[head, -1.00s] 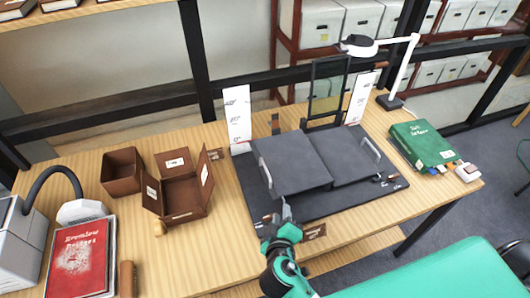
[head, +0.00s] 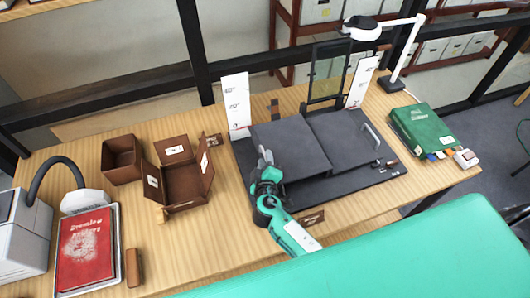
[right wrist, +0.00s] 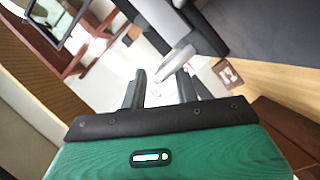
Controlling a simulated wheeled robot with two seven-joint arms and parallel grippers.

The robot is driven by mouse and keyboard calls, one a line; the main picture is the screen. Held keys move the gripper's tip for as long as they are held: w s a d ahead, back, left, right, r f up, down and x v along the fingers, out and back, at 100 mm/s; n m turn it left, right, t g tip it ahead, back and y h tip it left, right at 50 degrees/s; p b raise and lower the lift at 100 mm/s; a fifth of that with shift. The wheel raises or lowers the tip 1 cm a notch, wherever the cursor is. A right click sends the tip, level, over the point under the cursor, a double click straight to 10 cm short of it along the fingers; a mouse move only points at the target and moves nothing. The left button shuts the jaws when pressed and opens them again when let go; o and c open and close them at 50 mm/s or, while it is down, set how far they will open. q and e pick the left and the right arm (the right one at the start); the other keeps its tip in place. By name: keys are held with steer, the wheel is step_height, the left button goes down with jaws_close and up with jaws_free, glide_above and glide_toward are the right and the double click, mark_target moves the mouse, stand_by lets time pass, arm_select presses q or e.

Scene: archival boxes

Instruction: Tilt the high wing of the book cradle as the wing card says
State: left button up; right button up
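The book cradle has a dark base (head: 350,187) with a left wing (head: 290,145) and a right wing (head: 342,135). The left wing's front edge stands above the base. White degree scales stand behind it at left (head: 237,105) and right (head: 361,82). A small brown card (head: 312,217) lies at the cradle's front; its writing is too small to read. My right gripper (head: 265,157) is at the left wing's outer edge. In the right wrist view its fingers (right wrist: 162,88) are apart, with a pale metal handle (right wrist: 175,62) near their tips; no grip shows. My left gripper is out of view.
Brown boxes (head: 180,183) stand left of the cradle. A red book (head: 86,250) lies farther left. A green book (head: 422,130) lies right, below a white lamp (head: 362,30). A framed pane (head: 328,75) stands behind the cradle.

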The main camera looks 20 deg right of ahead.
steer(key=shift+w+d, duration=0.15)
steer(key=shift+w, duration=0.45)
steer(key=shift+w+d+f, duration=0.1)
steer(key=shift+w+f, duration=0.1)
steer(key=shift+w, duration=0.1)
steer(key=shift+w+d, duration=0.1)
steer(key=shift+w, duration=0.1)
steer(key=shift+f, duration=0.1)
jaws_close()
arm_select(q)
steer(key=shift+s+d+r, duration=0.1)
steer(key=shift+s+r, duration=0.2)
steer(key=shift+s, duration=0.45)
arm_select(e)
steer(key=shift+w, duration=0.1)
